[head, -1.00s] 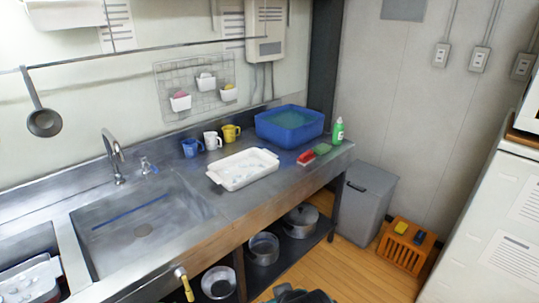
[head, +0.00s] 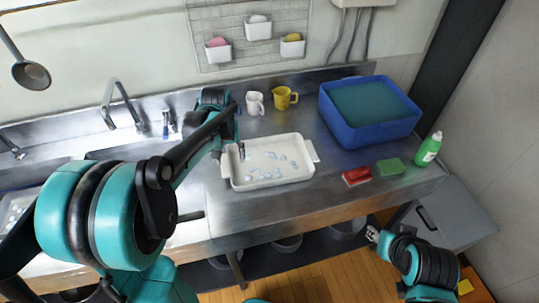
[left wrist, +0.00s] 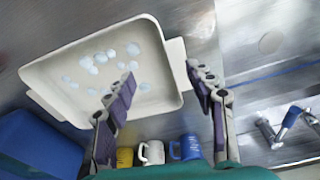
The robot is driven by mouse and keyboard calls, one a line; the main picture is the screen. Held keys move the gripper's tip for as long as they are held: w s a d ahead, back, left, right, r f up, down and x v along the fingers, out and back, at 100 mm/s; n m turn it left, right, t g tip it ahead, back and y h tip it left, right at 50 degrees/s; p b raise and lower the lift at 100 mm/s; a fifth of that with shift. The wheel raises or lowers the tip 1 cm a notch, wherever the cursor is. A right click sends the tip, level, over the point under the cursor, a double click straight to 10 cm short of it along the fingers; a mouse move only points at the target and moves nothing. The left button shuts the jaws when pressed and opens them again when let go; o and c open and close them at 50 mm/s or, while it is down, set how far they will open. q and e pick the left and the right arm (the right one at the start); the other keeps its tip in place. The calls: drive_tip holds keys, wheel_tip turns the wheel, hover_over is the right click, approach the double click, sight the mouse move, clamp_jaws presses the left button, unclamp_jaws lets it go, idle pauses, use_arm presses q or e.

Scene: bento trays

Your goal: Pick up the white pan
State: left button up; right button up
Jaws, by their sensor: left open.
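The white pan (head: 262,184) is a shallow rectangular tray with end handles. It lies flat on the steel counter with several pale blue-white spots inside. It also shows in the left wrist view (left wrist: 72,58). My left gripper (head: 229,152) is at the pan's left end. In the left wrist view the left gripper (left wrist: 160,72) is open and empty, one finger over the inside of the pan and the other outside its handle end. My right gripper (head: 373,235) is low, in front of the counter; its jaws are too small to read.
Behind the pan stand a white mug (head: 255,104) and a yellow mug (head: 284,98). A blue basin (head: 370,131), red brush (head: 356,176), green sponge (head: 390,167) and green bottle (head: 428,150) are to the right. A blue mug (left wrist: 186,147) shows in the wrist view.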

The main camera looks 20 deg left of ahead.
sight(225, 165)
use_arm(q)
drive_tip(key=shift+n+g, duration=0.6)
drive_tip(key=shift+g, duration=0.1)
drive_tip(key=w+a+f, duration=0.1)
drive_tip(key=w+a+f+p, duration=0.1)
drive_tip(key=w+a, duration=0.1)
drive_tip(key=shift+w+a+f, duration=0.2)
drive_tip(key=shift+a+f, duration=0.05)
drive_tip(key=shift+a, duration=0.05)
drive_tip(key=shift+a+f, duration=0.2)
drive_tip(key=shift+f, duration=0.15)
wheel_tip(225, 165, down, 3)
drive_tip(key=shift+w+r, duration=0.1)
wheel_tip(225, 165, down, 5)
drive_tip(key=b, duration=0.2)
drive_tip(key=shift+a+b, duration=0.15)
drive_tip(key=shift+b, duration=0.15)
use_arm(e)
drive_tip(key=shift+d+f, duration=0.1)
drive_tip(key=shift+f, duration=0.15)
use_arm(q)
drive_tip(key=shift+r, duration=0.1)
clamp_jaws()
